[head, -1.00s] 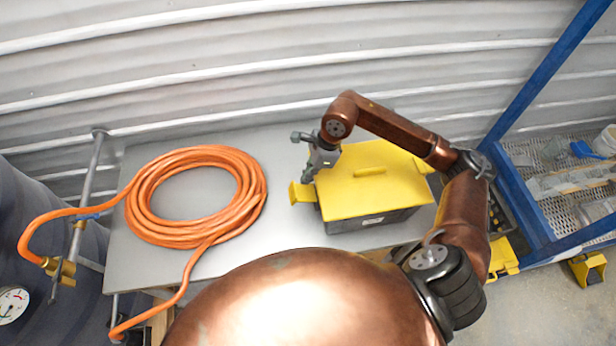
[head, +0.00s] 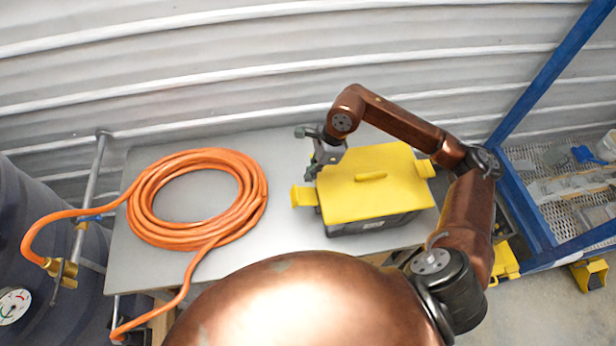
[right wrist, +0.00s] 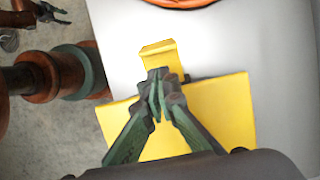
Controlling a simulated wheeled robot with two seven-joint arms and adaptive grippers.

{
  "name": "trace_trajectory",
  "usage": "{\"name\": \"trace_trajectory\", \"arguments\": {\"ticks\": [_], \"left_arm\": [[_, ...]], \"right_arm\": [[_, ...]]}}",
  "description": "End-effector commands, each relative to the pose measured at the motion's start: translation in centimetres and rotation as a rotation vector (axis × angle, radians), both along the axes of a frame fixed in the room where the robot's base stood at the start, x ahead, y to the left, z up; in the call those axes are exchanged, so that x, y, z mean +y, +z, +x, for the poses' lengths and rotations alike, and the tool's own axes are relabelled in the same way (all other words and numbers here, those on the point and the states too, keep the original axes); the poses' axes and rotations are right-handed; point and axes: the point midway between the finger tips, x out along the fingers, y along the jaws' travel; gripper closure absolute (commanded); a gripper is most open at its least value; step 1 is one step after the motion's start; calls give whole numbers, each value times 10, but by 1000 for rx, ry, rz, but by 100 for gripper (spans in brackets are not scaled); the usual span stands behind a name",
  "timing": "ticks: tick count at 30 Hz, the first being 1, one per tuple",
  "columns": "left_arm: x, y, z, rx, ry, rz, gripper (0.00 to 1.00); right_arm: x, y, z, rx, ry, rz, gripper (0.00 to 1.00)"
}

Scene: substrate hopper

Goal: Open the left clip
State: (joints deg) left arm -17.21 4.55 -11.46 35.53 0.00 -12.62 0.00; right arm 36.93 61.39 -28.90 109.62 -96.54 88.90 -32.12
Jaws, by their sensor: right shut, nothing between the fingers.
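The box (head: 345,205) has a dark grey body and a yellow lid with a handle (head: 371,177) on top; it stands on the table. The left clip (head: 303,196) is yellow and sticks outward from the box's left side, swung away from the wall. It also shows in the right wrist view (right wrist: 160,55), beyond the lid edge. My right gripper (head: 311,173) is shut and empty, above the lid's left edge just behind the clip. In the right wrist view its closed fingertips (right wrist: 158,76) overlap the clip's base; I cannot tell whether they touch.
A coiled orange hose (head: 150,225) lies on the grey table (head: 285,150) left of the box, with bare tabletop between. A right clip (head: 425,168) sticks out on the box's far side. A blue-framed rack (head: 520,200) stands at right, a corrugated wall behind.

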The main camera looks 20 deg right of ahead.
Motion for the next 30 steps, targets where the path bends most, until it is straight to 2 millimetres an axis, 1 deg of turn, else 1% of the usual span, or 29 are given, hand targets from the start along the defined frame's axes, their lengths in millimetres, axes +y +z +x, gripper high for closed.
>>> {"name": "trace_trajectory", "arguments": {"ticks": [1,3,6,12,15,18,21,30], "left_arm": [[0,3,0,0,0,0,60],[0,5,0,0,0,0,60],[1,-8,0,0,-1,1,60],[1,-18,0,0,-1,1,60],[1,-21,0,0,-1,1,60],[1,-23,0,1,-1,1,60],[1,-23,0,1,-1,1,60],[1,-23,0,1,-1,1,60]], "right_arm": [[-4,12,1,-4,0,-2,100],[-7,27,1,-6,1,-1,100],[-1,47,2,-9,4,0,100],[7,87,4,-5,5,1,100],[9,102,4,-5,4,1,100],[10,111,4,-2,3,0,100],[11,116,4,-1,2,0,100],[11,118,4,0,2,1,100]]}}
